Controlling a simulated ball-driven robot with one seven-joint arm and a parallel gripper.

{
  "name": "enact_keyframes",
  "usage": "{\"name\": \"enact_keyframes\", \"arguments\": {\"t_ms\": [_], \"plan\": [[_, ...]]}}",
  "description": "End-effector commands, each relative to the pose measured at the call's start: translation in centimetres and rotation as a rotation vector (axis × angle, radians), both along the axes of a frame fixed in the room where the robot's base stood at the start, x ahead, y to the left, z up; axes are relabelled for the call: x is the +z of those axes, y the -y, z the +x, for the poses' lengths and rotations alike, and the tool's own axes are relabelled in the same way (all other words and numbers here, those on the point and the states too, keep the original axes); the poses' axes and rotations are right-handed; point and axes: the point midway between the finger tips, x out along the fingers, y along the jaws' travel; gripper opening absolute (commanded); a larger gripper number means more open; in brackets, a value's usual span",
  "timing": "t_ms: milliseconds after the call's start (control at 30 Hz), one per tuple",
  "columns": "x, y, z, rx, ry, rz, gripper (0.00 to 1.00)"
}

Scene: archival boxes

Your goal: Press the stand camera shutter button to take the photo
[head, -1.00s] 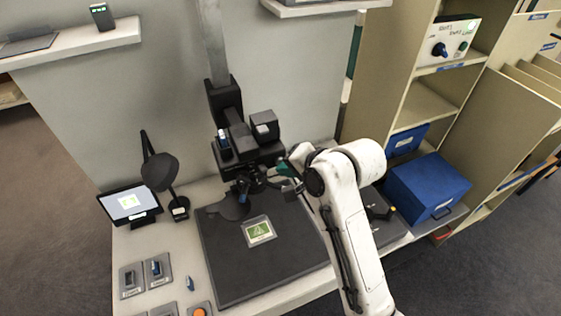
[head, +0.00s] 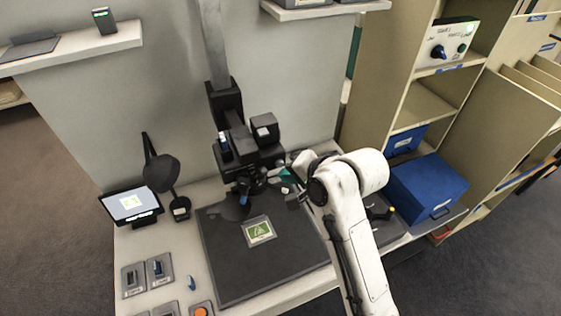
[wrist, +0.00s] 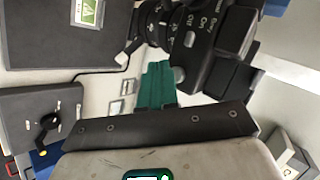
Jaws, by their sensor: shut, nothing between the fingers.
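The black stand camera (head: 240,160) hangs from a column over a dark baseboard (head: 285,270). A card with a green picture (head: 258,231) lies under it. My gripper (head: 287,174), with teal fingers, is shut and empty just right of the camera. In the wrist view, the teal fingers (wrist: 157,68) lie beside the camera body (wrist: 212,45), which has "On" and "Off" markings; I cannot tell whether they touch it. An orange round button (head: 201,311) sits on a small plate at the bottom edge. I cannot tell which control is the shutter button.
A monitor (head: 131,205) and a desk lamp (head: 162,172) stand at left. A blue box (head: 430,187) and shelving (head: 425,105) are at right. A wall shelf (head: 80,43) is upper left.

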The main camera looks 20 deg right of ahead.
Motion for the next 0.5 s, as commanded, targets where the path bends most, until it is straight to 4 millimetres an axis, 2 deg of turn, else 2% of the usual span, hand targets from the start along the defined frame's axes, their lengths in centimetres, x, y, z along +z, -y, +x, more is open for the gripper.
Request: {"name": "enact_keyframes", "arguments": {"t_ms": [333,500], "plan": [[0.0,0.0,-0.2,0.001,0.0,-0.001,0.0],[0.1,0.0,-1.3,0.001,-0.001,0.0,0.0]]}}
